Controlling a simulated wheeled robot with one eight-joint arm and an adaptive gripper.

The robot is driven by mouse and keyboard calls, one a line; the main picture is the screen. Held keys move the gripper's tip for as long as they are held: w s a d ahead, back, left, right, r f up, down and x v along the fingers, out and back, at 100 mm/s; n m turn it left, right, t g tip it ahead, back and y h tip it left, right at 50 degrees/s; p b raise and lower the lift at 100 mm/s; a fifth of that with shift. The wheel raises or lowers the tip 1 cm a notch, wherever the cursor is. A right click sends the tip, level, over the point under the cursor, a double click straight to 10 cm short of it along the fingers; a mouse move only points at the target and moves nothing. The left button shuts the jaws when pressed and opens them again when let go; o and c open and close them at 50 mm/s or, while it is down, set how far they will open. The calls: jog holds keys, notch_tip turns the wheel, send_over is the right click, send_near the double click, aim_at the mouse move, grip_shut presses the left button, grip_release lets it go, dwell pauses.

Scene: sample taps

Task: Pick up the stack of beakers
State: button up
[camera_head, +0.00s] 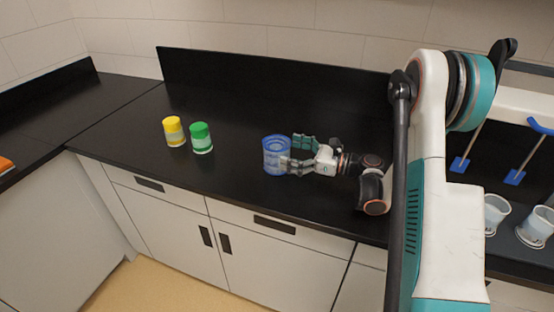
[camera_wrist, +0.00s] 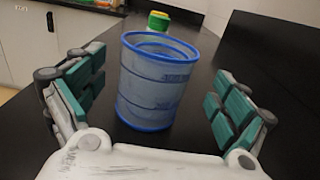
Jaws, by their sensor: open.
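The stack of beakers (camera_head: 272,157) is translucent with blue rims and stands upright on the black counter. In the wrist view the stack (camera_wrist: 152,85) is near the middle, between my spread fingers. My gripper (camera_head: 294,151) is low over the counter, coming from the right in the head view. It is open, and in the wrist view its teal finger pads (camera_wrist: 160,95) lie left and right of the stack with gaps on both sides. How many beakers are nested cannot be told.
A yellow-capped jar (camera_head: 173,131) and a green-capped jar (camera_head: 201,138) stand left of the stack. The green cap (camera_wrist: 159,20) shows behind it in the wrist view. At right, cups (camera_head: 495,212) stand below blue-handled taps (camera_head: 514,177). A black backsplash (camera_head: 270,88) runs behind; the counter between is clear.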

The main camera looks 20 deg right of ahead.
aim_at(277, 149)
jog(key=b+x, duration=0.1)
jog(key=x, duration=0.3)
jog(key=shift+a, duration=0.4)
jog(key=c, duration=1.2)
jog(key=shift+o, duration=0.2)
